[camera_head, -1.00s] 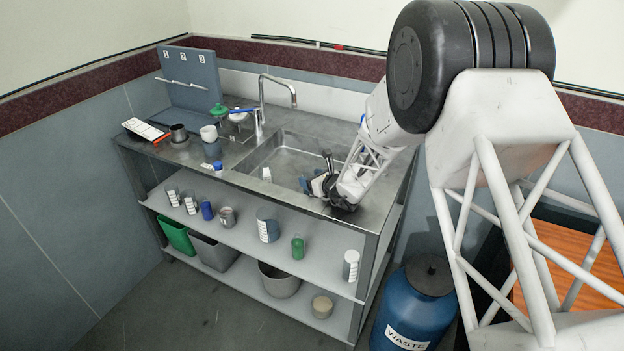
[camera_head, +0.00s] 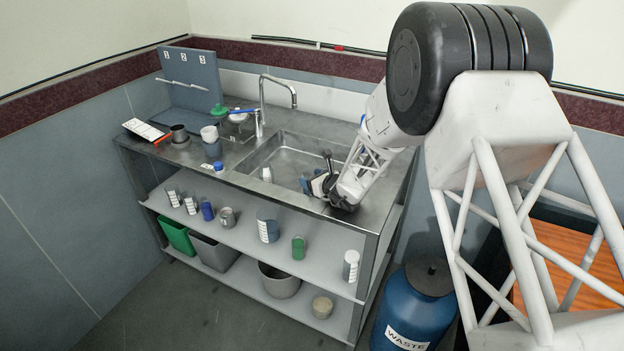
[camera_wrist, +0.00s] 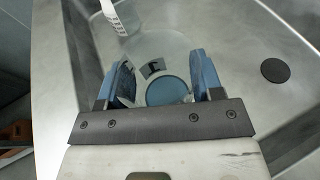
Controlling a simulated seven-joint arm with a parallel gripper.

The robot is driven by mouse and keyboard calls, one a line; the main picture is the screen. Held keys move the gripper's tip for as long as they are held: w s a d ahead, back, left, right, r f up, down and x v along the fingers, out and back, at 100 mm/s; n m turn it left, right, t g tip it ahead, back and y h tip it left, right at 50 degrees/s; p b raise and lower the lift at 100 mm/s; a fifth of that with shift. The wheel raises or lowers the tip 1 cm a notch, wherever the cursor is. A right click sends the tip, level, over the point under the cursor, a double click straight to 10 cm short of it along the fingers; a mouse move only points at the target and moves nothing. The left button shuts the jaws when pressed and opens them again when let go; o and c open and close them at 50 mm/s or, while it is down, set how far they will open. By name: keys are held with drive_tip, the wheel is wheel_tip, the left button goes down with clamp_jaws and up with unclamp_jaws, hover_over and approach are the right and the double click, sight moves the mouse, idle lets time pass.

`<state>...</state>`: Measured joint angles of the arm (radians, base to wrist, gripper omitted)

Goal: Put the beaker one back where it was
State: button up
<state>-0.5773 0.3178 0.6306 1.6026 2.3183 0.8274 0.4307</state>
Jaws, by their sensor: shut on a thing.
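My gripper (camera_wrist: 163,80) is shut on a clear beaker (camera_wrist: 150,48) in the wrist view. The beaker lies between the two blue fingers, with a dark mark and a round blue area showing inside. In the head view my gripper (camera_head: 312,184) is at the front right part of the sink (camera_head: 290,155). The held beaker shows there only as a small pale patch, mostly hidden by the fingers and wrist. I cannot tell whether it touches the sink.
A small white piece (camera_head: 267,174) stands at the sink's front left. The faucet (camera_head: 262,105) rises behind. Cups and a numbered board (camera_head: 192,75) stand left on the counter. Several vessels, including a beaker (camera_head: 268,226), stand on the shelf below. A blue waste drum (camera_head: 412,300) is at right.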

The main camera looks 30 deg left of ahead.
drive_tip(key=f, duration=0.2)
drive_tip(key=shift+s+d+f, duration=0.35)
drive_tip(key=o, duration=1.1)
drive_tip(key=shift+r, duration=0.95)
wheel_tip(320, 180, up, 9)
drive_tip(key=shift+s+d+r+n+g+y, duration=0.15)
drive_tip(key=shift+s+d+r+n+g, duration=0.65)
drive_tip(key=shift+d+r, duration=2)
drive_tip(key=shift+s+d+r+n+g+y, duration=0.15)
drive_tip(key=shift+s+d+r+g, duration=0.75)
drive_tip(key=shift+d, duration=3.45)
drive_tip(key=shift+s+d+r+n+g+y, duration=0.1)
drive_tip(key=shift+s+d+r+n+g, duration=0.7)
drive_tip(key=shift+d+r, duration=2.2)
drive_tip(key=shift+s+d+f+m+t, duration=0.25)
drive_tip(key=shift+s+d+f+t, duration=0.1)
drive_tip(key=shift+d+f+t, duration=0.2)
